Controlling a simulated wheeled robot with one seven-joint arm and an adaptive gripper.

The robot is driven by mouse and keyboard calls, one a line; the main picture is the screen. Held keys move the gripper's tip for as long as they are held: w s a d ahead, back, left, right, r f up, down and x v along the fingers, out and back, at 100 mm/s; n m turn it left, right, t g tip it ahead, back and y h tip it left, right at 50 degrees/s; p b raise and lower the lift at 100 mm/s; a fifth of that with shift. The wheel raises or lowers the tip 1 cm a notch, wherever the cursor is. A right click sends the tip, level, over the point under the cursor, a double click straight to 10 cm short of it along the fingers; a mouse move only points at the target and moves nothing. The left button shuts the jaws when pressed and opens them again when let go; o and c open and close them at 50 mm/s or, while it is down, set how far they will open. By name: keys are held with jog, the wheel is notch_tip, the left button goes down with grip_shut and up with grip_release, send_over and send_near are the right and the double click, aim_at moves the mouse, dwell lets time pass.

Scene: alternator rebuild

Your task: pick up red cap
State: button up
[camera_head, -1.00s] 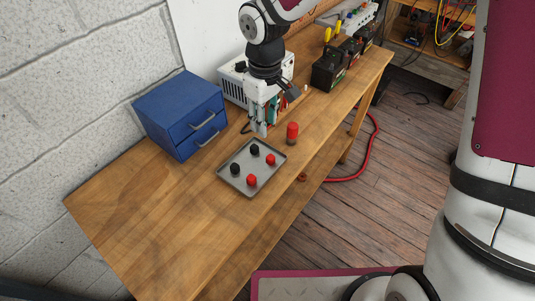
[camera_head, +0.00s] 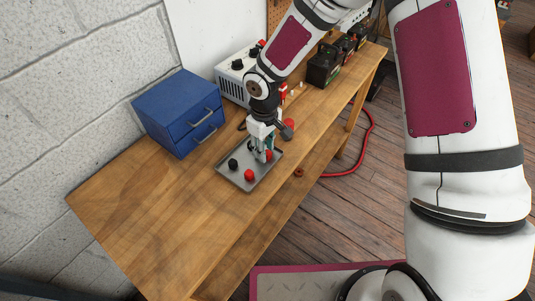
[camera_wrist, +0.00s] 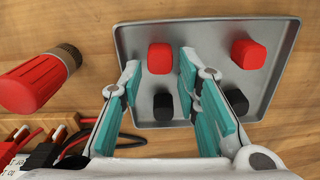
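Two red caps lie on a grey tray (camera_head: 238,183) with two black caps. One red cap (camera_head: 268,156) is beside my gripper (camera_head: 260,155). The other red cap (camera_head: 249,175) is near the tray's front edge. In the wrist view my gripper (camera_wrist: 160,66) is open, its fingertips on either side of one red cap (camera_wrist: 160,57) with gaps to both. The second red cap (camera_wrist: 249,54) lies to the right, outside the fingers. A black cap (camera_wrist: 163,106) shows between the fingers, and another black cap (camera_wrist: 236,102) is to their right.
A larger red cylinder with a dark end (camera_wrist: 38,80) is beside the tray. A blue drawer box (camera_head: 180,112) and a white instrument box (camera_head: 236,75) stand behind. Dark batteries (camera_head: 325,66) are farther along. The wooden table (camera_head: 140,220) is clear at front left.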

jog(key=shift+f, duration=0.35)
jog(key=shift+c, duration=0.2)
jog(key=c, duration=0.5)
jog(key=shift+w+r, duration=0.1)
jog(key=shift+r, duration=0.8)
jog(key=shift+s+d+r+b, duration=0.1)
jog(key=shift+s+r+b, duration=0.15)
jog(key=shift+r, duration=0.25)
jog(key=shift+s+r+b, duration=0.1)
jog(key=shift+r+b, duration=0.1)
jog(key=shift+r, duration=0.25)
jog(key=s+d, duration=0.1)
jog(key=s, duration=0.3)
jog(key=s+d+r, duration=0.1)
jog(key=s+d, duration=0.1)
jog(key=s, duration=0.3)
jog(key=s+d+b, duration=0.1)
jog(key=s+d, duration=0.1)
jog(key=s, duration=0.3)
jog(key=shift+s+d+r, duration=0.15)
jog(key=shift+s+d, duration=0.05)
jog(key=shift+s, duration=0.05)
